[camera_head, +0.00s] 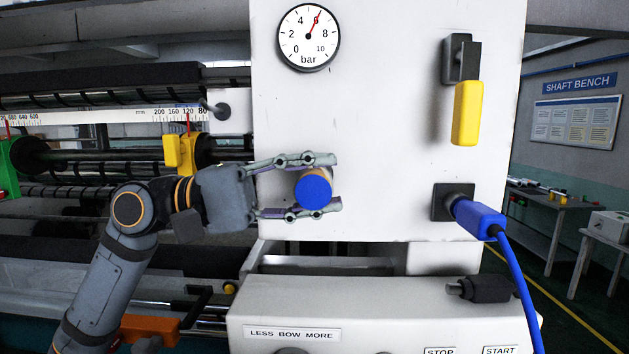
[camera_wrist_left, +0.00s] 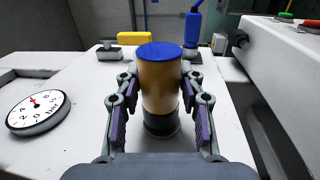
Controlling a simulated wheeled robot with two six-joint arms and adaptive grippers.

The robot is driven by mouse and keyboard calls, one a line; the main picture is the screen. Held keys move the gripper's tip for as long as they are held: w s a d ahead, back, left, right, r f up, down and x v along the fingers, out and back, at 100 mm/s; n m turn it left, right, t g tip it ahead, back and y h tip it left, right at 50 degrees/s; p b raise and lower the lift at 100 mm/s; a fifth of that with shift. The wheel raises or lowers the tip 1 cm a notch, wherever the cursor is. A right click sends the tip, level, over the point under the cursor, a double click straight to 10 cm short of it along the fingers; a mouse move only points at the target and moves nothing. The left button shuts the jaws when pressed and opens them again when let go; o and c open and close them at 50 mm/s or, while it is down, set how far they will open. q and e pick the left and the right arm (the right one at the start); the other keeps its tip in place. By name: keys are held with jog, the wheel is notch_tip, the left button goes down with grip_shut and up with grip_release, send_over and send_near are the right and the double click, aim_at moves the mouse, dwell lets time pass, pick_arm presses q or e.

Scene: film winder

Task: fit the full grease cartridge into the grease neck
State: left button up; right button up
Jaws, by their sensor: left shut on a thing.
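The grease cartridge (camera_head: 314,188) shows its round blue end toward the head camera, in front of the white machine panel. In the left wrist view the cartridge (camera_wrist_left: 161,82) has an amber body and a blue cap. My left gripper (camera_head: 336,181) comes in from the left, its two fingers shut on the cartridge from above and below. At the cartridge's panel end, the left wrist view shows a dark collar (camera_wrist_left: 161,125), perhaps the grease neck. I cannot tell whether the cartridge is inside it or only in line with it. My right gripper is not in view.
A pressure gauge (camera_head: 308,37) is on the panel above. A control ledge (camera_head: 380,305) juts out below. Rollers and a yellow slider (camera_head: 178,152) are at left.

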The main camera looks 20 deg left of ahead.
pick_arm(q)
jog(key=shift+w, duration=0.25)
jog(key=o, duration=1.3)
jog(key=shift+c, duration=0.2)
jog(key=shift+s+f, duration=0.1)
